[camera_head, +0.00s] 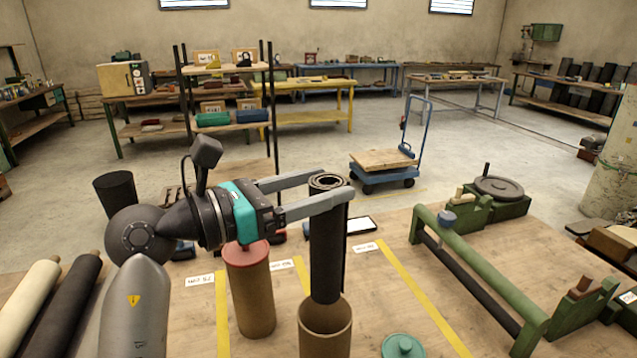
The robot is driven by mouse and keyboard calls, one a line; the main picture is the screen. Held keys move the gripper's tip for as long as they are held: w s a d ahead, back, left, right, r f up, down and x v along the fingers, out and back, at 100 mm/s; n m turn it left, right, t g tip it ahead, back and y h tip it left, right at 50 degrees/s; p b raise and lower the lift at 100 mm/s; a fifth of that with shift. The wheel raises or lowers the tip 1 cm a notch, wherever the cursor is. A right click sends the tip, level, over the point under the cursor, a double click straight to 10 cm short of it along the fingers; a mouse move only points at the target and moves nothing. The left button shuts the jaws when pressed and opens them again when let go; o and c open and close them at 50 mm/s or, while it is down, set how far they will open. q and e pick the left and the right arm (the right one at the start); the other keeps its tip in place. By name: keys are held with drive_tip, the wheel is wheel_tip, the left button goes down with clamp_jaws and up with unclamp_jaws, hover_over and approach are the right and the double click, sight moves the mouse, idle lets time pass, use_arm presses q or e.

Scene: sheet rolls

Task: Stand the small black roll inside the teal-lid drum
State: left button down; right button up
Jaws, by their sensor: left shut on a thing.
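My left gripper (348,193) is shut on the upper end of a black roll (326,245), which hangs upright with its coiled top end showing. Directly under it stands an open brown drum (325,335). The roll's lower end overlaps the drum's mouth; I cannot tell whether it is just above the rim or slightly inside. A teal lid (402,346) with a knob lies on the table to the right of the drum. My right gripper is not in view.
A brown drum with a red lid (248,255) stands just left of the open drum. A cream roll (30,295) and a dark roll (65,312) lie at the left. A green roller frame (480,275) takes up the right. Yellow strips mark the table.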

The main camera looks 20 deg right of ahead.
use_arm(q)
drive_tip(key=b, duration=0.3)
hover_over(311, 291)
drive_tip(key=d, duration=0.1)
drive_tip(key=shift+f, duration=2.05)
drive_tip(key=f+b, duration=0.3)
drive_tip(key=f, duration=0.1)
drive_tip(key=f+b, duration=0.3)
drive_tip(key=f, duration=0.1)
drive_tip(key=f+b, duration=0.3)
drive_tip(key=f, duration=0.1)
drive_tip(key=shift+w+d, duration=0.2)
drive_tip(key=shift+w, duration=0.05)
drive_tip(key=shift+f+b, duration=0.5)
drive_tip(key=shift+b, duration=0.15)
drive_tip(key=shift+f+b, duration=0.35)
drive_tip(key=shift+f, duration=0.1)
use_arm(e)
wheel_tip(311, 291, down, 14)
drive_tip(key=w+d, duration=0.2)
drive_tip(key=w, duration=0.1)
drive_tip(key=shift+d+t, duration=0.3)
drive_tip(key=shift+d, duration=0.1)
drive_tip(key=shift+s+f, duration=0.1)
